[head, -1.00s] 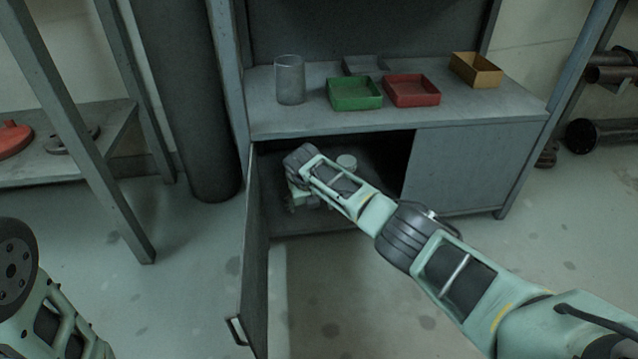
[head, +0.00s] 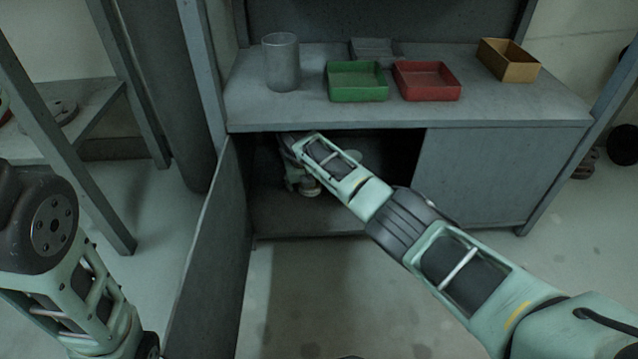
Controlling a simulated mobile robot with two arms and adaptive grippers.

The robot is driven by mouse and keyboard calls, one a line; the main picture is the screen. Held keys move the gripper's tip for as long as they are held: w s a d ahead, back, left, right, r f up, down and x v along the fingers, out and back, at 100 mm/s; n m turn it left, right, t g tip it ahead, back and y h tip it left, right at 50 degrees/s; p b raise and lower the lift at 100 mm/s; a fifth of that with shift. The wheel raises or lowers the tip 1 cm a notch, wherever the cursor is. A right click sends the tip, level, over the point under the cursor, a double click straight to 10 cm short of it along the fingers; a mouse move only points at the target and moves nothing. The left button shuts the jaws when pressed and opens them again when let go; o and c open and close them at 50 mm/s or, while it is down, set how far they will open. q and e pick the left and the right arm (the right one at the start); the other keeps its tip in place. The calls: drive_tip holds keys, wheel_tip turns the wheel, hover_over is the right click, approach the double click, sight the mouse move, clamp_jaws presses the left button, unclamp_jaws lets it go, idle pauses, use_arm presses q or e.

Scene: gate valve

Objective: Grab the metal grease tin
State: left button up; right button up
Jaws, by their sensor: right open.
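My right arm reaches into the open cabinet under the workbench. Its gripper (head: 302,184) is low inside, left of the middle, small and in shadow; it is open. A pale round-topped thing, perhaps the metal grease tin (head: 354,156), shows just behind my right forearm, which hides most of it. Another small pale round shape (head: 310,189) is right at the right gripper; I cannot tell whether it is a separate object or touches the fingers. Part of my left arm shows at the lower left, but its gripper is out of view.
The cabinet door (head: 207,255) stands open on the left; the right panel (head: 478,175) is closed. On the bench top (head: 300,112) are a grey cylinder (head: 281,64), a green tray (head: 357,95), a red tray (head: 428,96) and a yellow box (head: 508,62). The floor in front is clear.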

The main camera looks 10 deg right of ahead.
drive_tip(key=shift+a, duration=0.1)
drive_tip(key=c, duration=1.3)
drive_tip(key=shift+r, duration=0.1)
drive_tip(key=shift+c, duration=0.4)
